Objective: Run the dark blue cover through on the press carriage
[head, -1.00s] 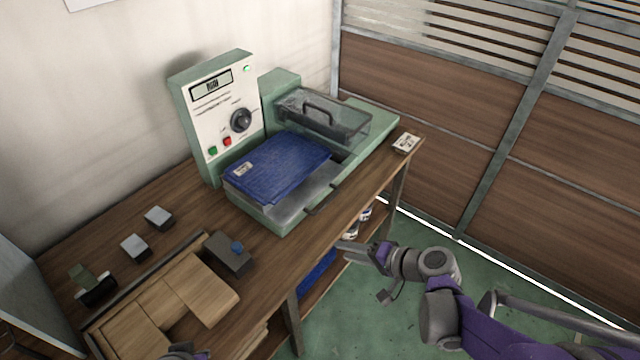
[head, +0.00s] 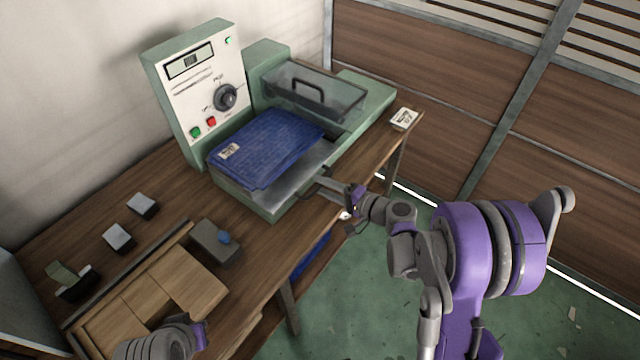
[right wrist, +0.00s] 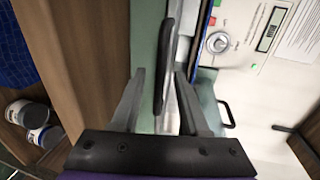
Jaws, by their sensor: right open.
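The dark blue cover (head: 265,148) lies flat on the metal carriage (head: 268,200) at the front of the green press (head: 375,105), a white label at its left end. The carriage's dark handle bar is partly hidden by my right gripper (head: 332,186) in the head view. In the right wrist view the handle (right wrist: 166,55) stands between the two open fingers of the right gripper (right wrist: 160,95), with no clear grip on it. Only a grey and purple end part of my left arm shows at the bottom left of the head view; its fingers cannot be made out.
The control panel (head: 196,85) with dial and buttons stands behind the carriage. A clear guard (head: 315,95) covers the press bed. A small card box (head: 403,118) sits at the right.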

